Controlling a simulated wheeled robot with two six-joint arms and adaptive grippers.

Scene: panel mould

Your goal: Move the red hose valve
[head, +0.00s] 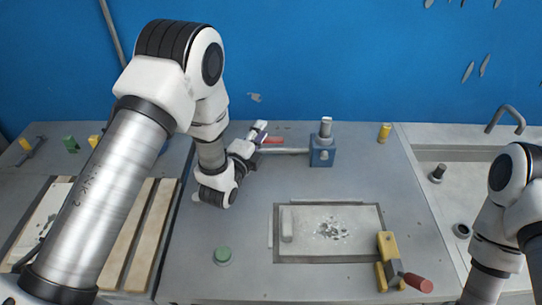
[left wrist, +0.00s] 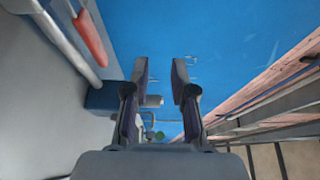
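The red hose valve's lever (head: 273,140) shows as a short red bar over the grey pipe (head: 284,151), which runs to a blue block (head: 321,152). The left wrist view shows the red lever (left wrist: 90,38) at upper left, beside the pipe and outside the space between the fingers. My left gripper (head: 262,134) is close to the lever's left end in the head view; whether they touch is unclear. In the left wrist view, its two fingers (left wrist: 160,72) stand apart with nothing gripped between them. My right arm shows at the right edge; its gripper is out of view.
A mould recess (head: 278,246) with a pale panel lies mid-table. A yellow clamp with a red handle (head: 418,284) stands at its right corner. A sink (head: 465,158) is at right. The table between block and mould is clear.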

